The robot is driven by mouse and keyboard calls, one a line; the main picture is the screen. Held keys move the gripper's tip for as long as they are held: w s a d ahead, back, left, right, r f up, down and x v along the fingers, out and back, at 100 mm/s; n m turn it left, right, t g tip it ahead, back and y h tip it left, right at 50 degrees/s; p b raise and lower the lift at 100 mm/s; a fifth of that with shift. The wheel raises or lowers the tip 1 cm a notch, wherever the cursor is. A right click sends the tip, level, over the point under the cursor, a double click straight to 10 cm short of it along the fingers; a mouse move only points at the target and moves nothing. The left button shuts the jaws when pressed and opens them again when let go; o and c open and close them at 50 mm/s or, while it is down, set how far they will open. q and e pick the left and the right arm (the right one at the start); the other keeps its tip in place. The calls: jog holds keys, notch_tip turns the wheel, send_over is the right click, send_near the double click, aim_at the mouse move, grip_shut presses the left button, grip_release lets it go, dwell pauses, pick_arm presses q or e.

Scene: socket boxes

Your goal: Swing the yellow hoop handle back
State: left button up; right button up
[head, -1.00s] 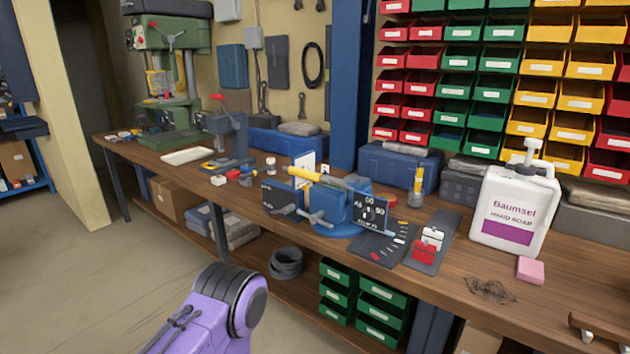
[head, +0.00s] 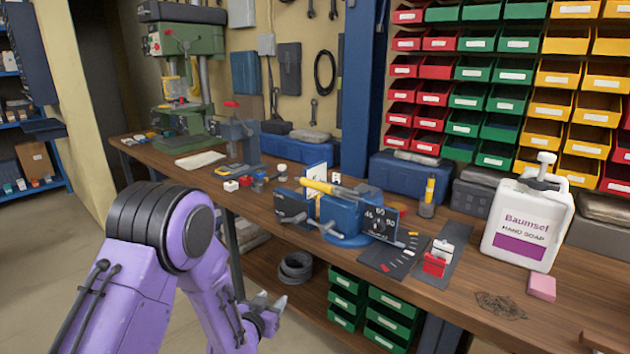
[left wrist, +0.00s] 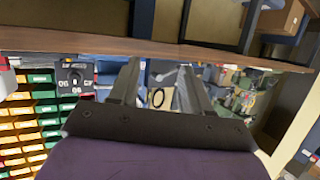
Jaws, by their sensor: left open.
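A blue vise-like fixture (head: 345,215) stands near the bench's front edge. A thick yellow bar (head: 316,187) lies across its top; a full hoop shape cannot be made out from here. A black panel with white numbers (head: 381,221) is on the fixture's right side, and a dark plate (head: 290,207) on its left. My left gripper (head: 268,303) is low in front of the bench, below and left of the fixture, touching nothing. In the left wrist view its two fingers (left wrist: 160,90) are apart with nothing between them. My right gripper is out of view.
The wooden bench (head: 460,285) has a front edge above my left gripper. A soap canister (head: 527,222), pink sponge (head: 542,287) and red-and-white box (head: 437,262) stand right of the fixture. Green drawers (head: 385,322) and a grey coil (head: 296,266) are below.

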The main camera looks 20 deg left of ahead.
pick_arm(q)
jog(key=w+a+r+m+t+h, duration=0.15)
jog(key=w+r+m+t, duration=0.35)
jog(key=r, duration=0.8)
jog(key=m+h, duration=0.6)
jog(key=m, duration=1.2)
send_near(311, 187)
jog(key=w, duration=0.1)
jog(key=shift+t, duration=0.4)
jog(key=p+x, duration=0.2)
jog(key=x, duration=0.3)
jog(key=p+x, duration=0.2)
jog(key=x, duration=0.3)
jog(key=shift+d+f, duration=0.15)
jog(key=shift+f, duration=0.1)
grip_shut()
